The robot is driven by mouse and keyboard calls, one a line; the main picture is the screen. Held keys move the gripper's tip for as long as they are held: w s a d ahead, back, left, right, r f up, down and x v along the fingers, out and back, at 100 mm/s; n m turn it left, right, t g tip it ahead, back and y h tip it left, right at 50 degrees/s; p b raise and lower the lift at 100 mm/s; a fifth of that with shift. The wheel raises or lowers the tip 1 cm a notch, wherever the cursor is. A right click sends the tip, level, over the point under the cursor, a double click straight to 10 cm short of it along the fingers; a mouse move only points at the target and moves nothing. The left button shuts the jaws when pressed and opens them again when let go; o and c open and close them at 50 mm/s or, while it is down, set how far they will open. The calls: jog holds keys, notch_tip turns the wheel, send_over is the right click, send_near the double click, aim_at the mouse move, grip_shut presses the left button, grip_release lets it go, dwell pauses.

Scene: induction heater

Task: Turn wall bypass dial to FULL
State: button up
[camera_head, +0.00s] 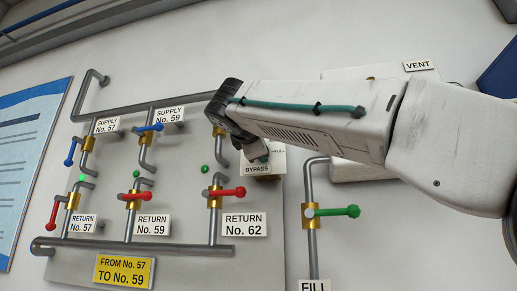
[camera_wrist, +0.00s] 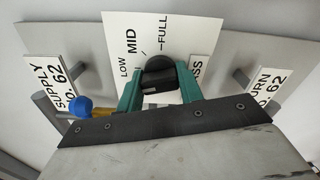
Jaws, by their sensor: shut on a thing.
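The bypass dial (camera_wrist: 157,72) is a dark round knob on a white plate (camera_wrist: 120,30) marked LOW, MID and FULL in the wrist view. My gripper (camera_wrist: 160,82) has its two green fingers on either side of the knob and is shut on it. The dial's pointer is not clear, so I cannot tell its setting. In the head view, my gripper (camera_head: 257,152) is against the wall panel just above the BYPASS label (camera_head: 257,169). The dial itself is hidden there behind my gripper and arm.
The panel carries grey pipes and valves with blue and red handles, including the RETURN No. 62 valve (camera_head: 214,193) below my gripper. A green-handled FILL valve (camera_head: 311,212) is to the right. In the wrist view, a blue handle end (camera_wrist: 80,106) is close to my gripper's left side.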

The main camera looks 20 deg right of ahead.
jog(key=m, duration=0.5)
jog(key=shift+m, duration=0.3)
jog(key=m, duration=1)
jog(key=shift+m, duration=0.4)
jog(key=shift+f+m, duration=0.1)
jog(key=shift+m, duration=2.2)
jog(key=o, duration=1)
jog(key=shift+w+a, duration=0.1)
